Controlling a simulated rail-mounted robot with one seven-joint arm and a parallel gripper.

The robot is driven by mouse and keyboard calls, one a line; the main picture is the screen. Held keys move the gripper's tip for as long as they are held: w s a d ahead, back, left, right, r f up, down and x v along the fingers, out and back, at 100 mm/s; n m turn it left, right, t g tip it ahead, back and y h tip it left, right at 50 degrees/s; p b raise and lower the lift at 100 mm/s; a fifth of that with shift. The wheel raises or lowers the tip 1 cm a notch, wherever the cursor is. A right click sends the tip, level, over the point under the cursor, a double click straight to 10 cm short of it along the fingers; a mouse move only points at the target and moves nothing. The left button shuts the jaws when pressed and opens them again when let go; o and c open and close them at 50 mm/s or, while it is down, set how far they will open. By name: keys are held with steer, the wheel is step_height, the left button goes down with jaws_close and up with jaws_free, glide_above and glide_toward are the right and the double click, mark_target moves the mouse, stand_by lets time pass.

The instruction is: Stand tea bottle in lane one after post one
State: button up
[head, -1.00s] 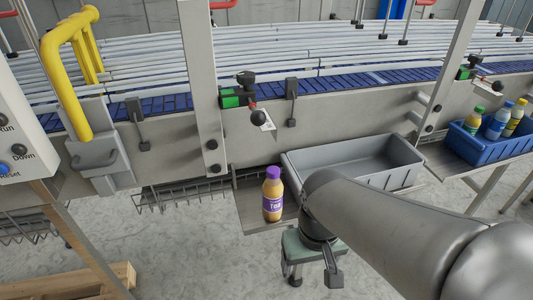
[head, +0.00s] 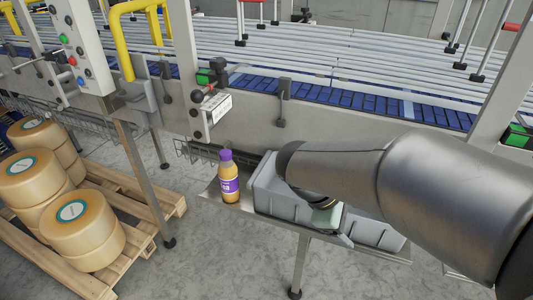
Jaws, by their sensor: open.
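The tea bottle (head: 229,182), amber with a purple cap and purple label, stands upright on a narrow metal shelf (head: 213,191) below the conveyor. My gripper (head: 335,229) is right of the bottle, over the grey tray and apart from the bottle. It is open, with its fingers mostly hidden behind its own body and my arm. The conveyor lanes (head: 330,62) run behind, split by long pale guide rails above a blue belt (head: 340,105). I cannot tell which lane is lane one. A steel post (head: 513,75) rises at the right; its number is not readable.
The grey tray (head: 268,191) sits right of the bottle, partly covered by my arm. A small sign and black knob (head: 211,105) stick out above the bottle. A control panel (head: 79,42), yellow tube (head: 124,50) and pallet with rolls (head: 150,215) are left.

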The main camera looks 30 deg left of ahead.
steer(key=a+n+t, duration=0.5)
steer(key=a+n, duration=0.3)
steer(key=a, duration=0.9)
steer(key=n+t+y, duration=0.4)
steer(key=n+t, duration=0.2)
steer(key=n, duration=0.2)
glide_toward(221, 175)
steer(key=shift+n, duration=0.3)
steer(key=x, duration=0.2)
steer(key=p+x, duration=0.1)
steer(key=x, duration=0.2)
steer(key=p+x, duration=0.1)
steer(key=x, duration=0.1)
steer(key=shift+w+f, duration=0.3)
steer(key=shift+f, duration=0.15)
steer(key=x, duration=0.1)
steer(key=p+x, duration=0.1)
steer(key=x, duration=0.1)
steer(key=p+x, duration=0.1)
steer(key=x, duration=0.1)
steer(key=shift+r, duration=0.3)
steer(key=shift+w+f, duration=0.1)
steer(key=shift+w, duration=0.05)
steer(key=c, duration=1.3)
steer(key=shift+c, duration=0.2)
